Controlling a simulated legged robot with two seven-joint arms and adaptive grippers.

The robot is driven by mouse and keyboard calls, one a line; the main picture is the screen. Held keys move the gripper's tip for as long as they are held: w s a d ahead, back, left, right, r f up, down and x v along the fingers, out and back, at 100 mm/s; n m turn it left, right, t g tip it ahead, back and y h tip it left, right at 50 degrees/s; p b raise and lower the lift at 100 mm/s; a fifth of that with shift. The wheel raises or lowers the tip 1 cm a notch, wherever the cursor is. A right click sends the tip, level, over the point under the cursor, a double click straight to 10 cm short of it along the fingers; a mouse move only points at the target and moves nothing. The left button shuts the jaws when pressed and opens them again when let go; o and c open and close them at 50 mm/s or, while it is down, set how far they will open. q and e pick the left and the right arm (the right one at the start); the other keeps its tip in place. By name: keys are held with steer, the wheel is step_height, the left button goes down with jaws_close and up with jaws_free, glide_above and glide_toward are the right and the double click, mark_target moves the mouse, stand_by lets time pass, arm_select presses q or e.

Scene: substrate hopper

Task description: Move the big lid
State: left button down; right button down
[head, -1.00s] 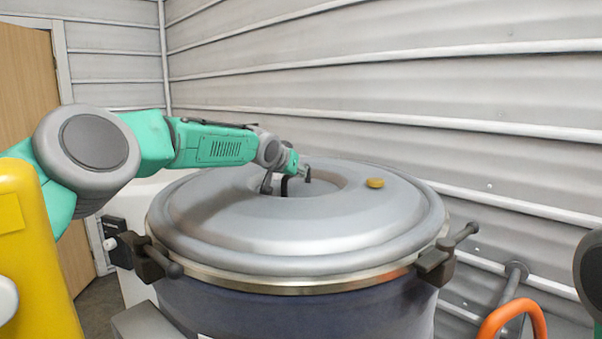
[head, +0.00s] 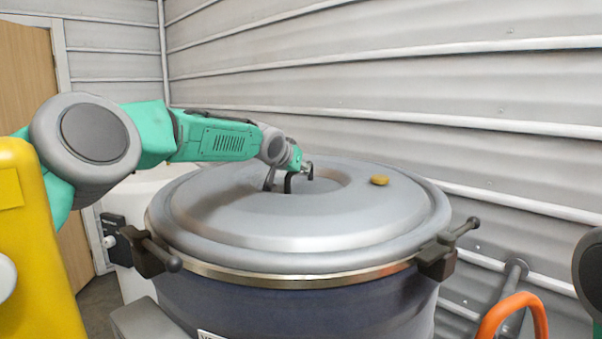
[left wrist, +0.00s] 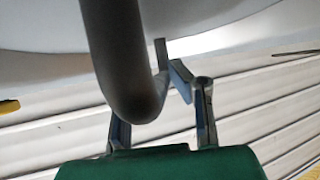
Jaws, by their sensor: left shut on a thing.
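The big lid (head: 330,235) is a wide, round grey disc lying level over the rim of the dark blue hopper (head: 280,312). A dark, bent handle (head: 288,184) stands in its recessed middle, and a small yellow knob (head: 379,180) sits to the right of it. My left gripper (head: 287,175) reaches in from the left and is shut on the handle. In the left wrist view the thick handle (left wrist: 122,60) passes between the fingers (left wrist: 162,95) and hides part of them. I cannot tell whether the lid is clear of the rim. My right gripper is not in view.
Dark clamps (head: 150,254) stand out at the hopper's left and right rim. A corrugated wall (head: 400,90) runs close behind. An orange tube handle (head: 515,308) is at lower right and a yellow body (head: 40,250) at lower left.

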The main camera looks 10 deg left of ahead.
arm_select(q)
steer(key=shift+a+r, duration=0.1)
steer(key=shift+r, duration=0.25)
steer(key=c, duration=1.4)
jaws_free()
steer(key=shift+s+d, duration=0.2)
steer(key=shift+d, duration=0.05)
steer(key=shift+d+f, duration=0.1)
steer(key=shift+f, duration=0.3)
steer(key=shift+s+r, duration=0.35)
steer(key=shift+r, duration=0.05)
steer(key=v, duration=1.1)
